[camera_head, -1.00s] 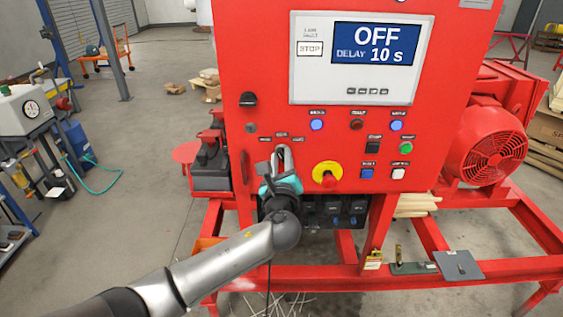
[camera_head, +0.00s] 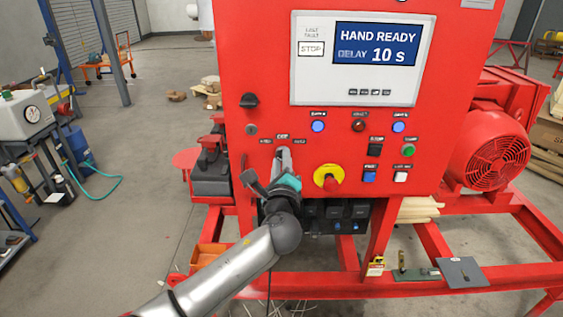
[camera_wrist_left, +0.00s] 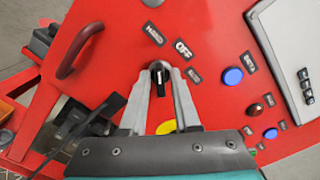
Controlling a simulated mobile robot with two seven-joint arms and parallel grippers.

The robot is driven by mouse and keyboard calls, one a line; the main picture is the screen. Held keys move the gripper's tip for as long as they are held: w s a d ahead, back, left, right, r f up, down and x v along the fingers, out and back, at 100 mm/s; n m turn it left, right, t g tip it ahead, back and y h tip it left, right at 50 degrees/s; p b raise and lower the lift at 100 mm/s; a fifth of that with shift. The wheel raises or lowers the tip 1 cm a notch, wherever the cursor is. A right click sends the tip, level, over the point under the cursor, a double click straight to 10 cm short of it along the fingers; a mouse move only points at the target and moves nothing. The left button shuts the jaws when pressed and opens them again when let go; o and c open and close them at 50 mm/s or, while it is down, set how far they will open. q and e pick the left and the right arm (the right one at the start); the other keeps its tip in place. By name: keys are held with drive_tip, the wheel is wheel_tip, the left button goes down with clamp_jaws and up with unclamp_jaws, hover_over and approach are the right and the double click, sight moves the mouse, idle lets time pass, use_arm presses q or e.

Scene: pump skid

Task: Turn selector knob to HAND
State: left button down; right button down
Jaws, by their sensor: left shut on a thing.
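The selector knob (camera_wrist_left: 160,83) is small and black, on the front of the red control panel (camera_head: 240,60). In the left wrist view the labels HAND (camera_wrist_left: 153,33), OFF (camera_wrist_left: 184,49) and a third, blurred one (camera_wrist_left: 194,76) stand around it. My left gripper (camera_wrist_left: 161,76) is shut on the knob, with one grey finger on each side. In the head view the left gripper (camera_head: 283,155) hides most of the knob. The display (camera_head: 377,45) reads HAND READY and DELAY 10 s. My right gripper is not in view.
A yellow-ringed red emergency button (camera_head: 328,178) sits just right of my gripper. Blue, red, black, green and white buttons lie farther right. A black rotary handle (camera_head: 249,100) is above left, and a red motor (camera_head: 488,150) is on the right.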

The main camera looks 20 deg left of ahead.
use_arm(q)
drive_tip(key=c, duration=0.9)
unclamp_jaws()
drive_tip(key=b+v, duration=0.1)
drive_tip(key=v, duration=1.4)
drive_tip(key=shift+s+d, duration=0.1)
